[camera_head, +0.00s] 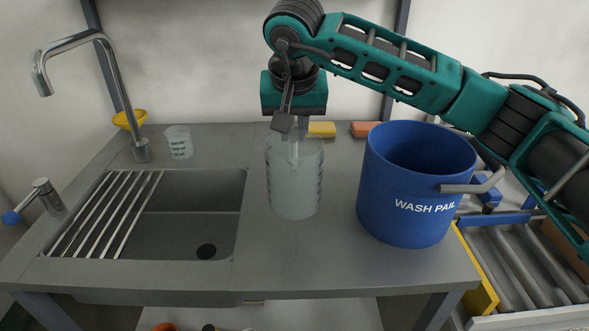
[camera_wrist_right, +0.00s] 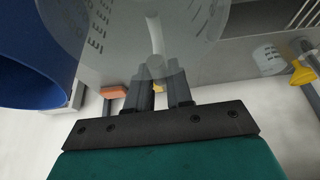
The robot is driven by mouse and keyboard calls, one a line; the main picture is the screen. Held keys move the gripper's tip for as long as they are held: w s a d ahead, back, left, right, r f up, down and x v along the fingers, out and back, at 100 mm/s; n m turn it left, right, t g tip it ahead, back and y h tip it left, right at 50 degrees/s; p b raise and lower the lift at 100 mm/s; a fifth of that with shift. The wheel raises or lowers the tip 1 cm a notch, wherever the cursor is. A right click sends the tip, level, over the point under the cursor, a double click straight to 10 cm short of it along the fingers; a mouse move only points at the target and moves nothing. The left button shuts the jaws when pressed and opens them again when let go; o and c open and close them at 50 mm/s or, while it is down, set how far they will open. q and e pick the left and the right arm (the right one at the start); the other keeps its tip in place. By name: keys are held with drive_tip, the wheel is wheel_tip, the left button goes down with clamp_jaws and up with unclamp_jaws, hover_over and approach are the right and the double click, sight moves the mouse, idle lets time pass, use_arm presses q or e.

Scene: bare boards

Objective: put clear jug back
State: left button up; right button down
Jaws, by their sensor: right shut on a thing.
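The clear jug (camera_head: 294,180) is a tall translucent vessel with graduation marks. It is upright at the middle of the grey counter, between the sink and the blue pail. Whether its base touches the counter is hard to tell. My right gripper (camera_head: 292,130) comes down from above and is shut on the jug's upper part. In the right wrist view the fingers (camera_wrist_right: 160,95) close at the jug (camera_wrist_right: 120,35), near a pale strip that looks like its handle. My left gripper is not in view.
A blue wash pail (camera_head: 412,185) stands close to the jug's right. A sink (camera_head: 195,215) with a rack and tap (camera_head: 115,80) lies left. A small clear beaker (camera_head: 179,142), yellow funnel (camera_head: 130,118) and yellow (camera_head: 322,129) and orange (camera_head: 364,128) sponges sit behind.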

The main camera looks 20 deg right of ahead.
wheel_tip(320, 180, down, 8)
idle(0.5)
drive_tip(key=c, duration=1.5)
unclamp_jaws()
drive_tip(key=shift+f+b, duration=0.15)
drive_tip(key=shift+b, duration=0.2)
drive_tip(key=o, duration=0.5)
wheel_tip(320, 180, up, 12)
drive_tip(key=f, duration=0.1)
hover_over(294, 146)
drive_tip(key=s, duration=0.2)
drive_tip(key=shift+s+a+r+p, duration=0.1)
drive_tip(key=shift+a+r+p, duration=0.15)
drive_tip(key=shift+a+p, duration=0.15)
